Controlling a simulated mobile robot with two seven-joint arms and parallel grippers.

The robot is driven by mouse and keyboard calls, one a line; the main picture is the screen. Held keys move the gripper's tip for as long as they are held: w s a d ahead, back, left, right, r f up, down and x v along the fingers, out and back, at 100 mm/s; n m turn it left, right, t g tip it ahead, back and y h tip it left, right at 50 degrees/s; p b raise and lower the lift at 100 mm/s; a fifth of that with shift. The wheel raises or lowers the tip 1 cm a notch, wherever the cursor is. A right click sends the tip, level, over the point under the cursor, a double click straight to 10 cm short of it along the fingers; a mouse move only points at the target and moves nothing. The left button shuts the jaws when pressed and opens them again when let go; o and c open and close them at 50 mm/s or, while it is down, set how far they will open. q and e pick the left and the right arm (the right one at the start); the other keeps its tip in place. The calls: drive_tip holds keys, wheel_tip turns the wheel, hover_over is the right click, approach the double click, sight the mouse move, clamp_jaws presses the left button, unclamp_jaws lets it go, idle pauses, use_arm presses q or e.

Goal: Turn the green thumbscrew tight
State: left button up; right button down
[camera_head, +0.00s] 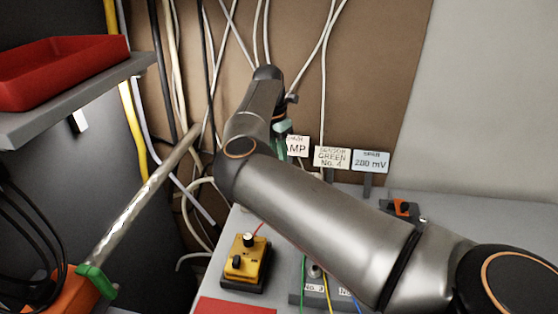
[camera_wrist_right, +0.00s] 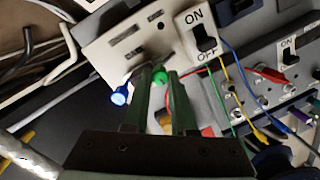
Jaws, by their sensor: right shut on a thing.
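The green thumbscrew (camera_wrist_right: 159,73) shows in the right wrist view, low on the edge of a pale panel. My right gripper (camera_wrist_right: 160,82) has its two dark green fingers on either side of it and is shut on it. In the head view my right arm reaches from the lower right to the back; my right gripper (camera_head: 281,140) is mostly hidden behind it there, and the thumbscrew is not visible. My left gripper is not in view.
A blue-lit knob (camera_wrist_right: 119,96) is left of the thumbscrew; an ON/OFF switch (camera_wrist_right: 205,38) is right of it. In the head view, a metal tube (camera_head: 135,195) runs from an orange part, a red tray (camera_head: 60,75) sits on a shelf, and a yellow box (camera_head: 246,262) stands on the bench.

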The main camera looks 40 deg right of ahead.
drive_tip(key=shift+m, duration=0.4)
drive_tip(key=c, duration=0.7)
unclamp_jaws()
drive_tip(key=shift+r, duration=0.1)
wheel_tip(320, 180, up, 12)
drive_tip(key=a, duration=0.1)
drive_tip(key=shift+w+r, duration=0.15)
drive_tip(key=shift+w, duration=0.3)
drive_tip(key=shift+r, duration=0.1)
